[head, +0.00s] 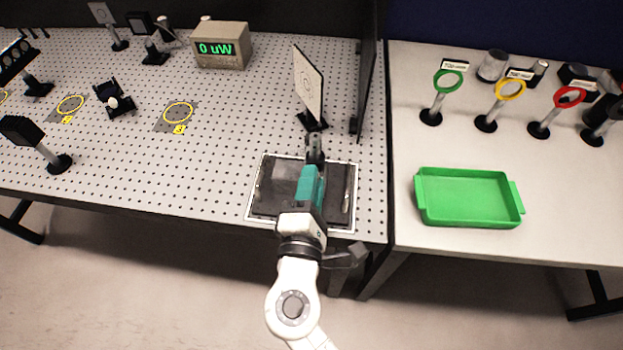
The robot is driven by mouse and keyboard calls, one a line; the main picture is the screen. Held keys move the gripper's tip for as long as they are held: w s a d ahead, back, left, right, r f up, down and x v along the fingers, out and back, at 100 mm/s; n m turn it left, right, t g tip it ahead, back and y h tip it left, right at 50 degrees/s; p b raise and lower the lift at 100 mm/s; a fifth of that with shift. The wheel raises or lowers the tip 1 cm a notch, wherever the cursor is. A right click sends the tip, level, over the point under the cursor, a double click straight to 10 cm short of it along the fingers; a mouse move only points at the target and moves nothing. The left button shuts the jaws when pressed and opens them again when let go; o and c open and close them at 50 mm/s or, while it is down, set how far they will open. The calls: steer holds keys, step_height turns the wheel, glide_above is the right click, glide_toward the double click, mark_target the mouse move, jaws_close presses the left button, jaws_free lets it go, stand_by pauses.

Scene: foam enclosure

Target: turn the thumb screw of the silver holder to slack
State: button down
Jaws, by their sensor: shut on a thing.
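A small dark and grey upright piece (315,150) stands in front of the white card stand; it may be the silver holder, but I cannot tell for sure. My gripper (314,167), with a teal part behind its tip, reaches away from me over the black tray and meets the near side of this piece. It is shut, seemingly on the thumb screw there. The screw itself is hidden by the gripper, so its setting cannot be seen.
A white card (308,82) on a black base stands just behind. A black upright panel (367,75) is close on the right. The black tray (265,207) lies below. A green tray (470,221) and ring stands are on the right table. The perforated board left is partly clear.

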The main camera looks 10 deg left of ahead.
steer(key=shift+f+n, duration=0.1)
steer(key=shift+n, duration=0.5)
steer(key=c, duration=0.9)
jaws_free()
steer(key=s+b, duration=0.1)
steer(key=s, duration=0.4)
steer(key=s+b, duration=0.1)
steer(key=s, duration=0.4)
steer(key=shift+s+a, duration=0.2)
steer(key=shift+s, duration=0.2)
steer(key=shift+s, duration=0.1)
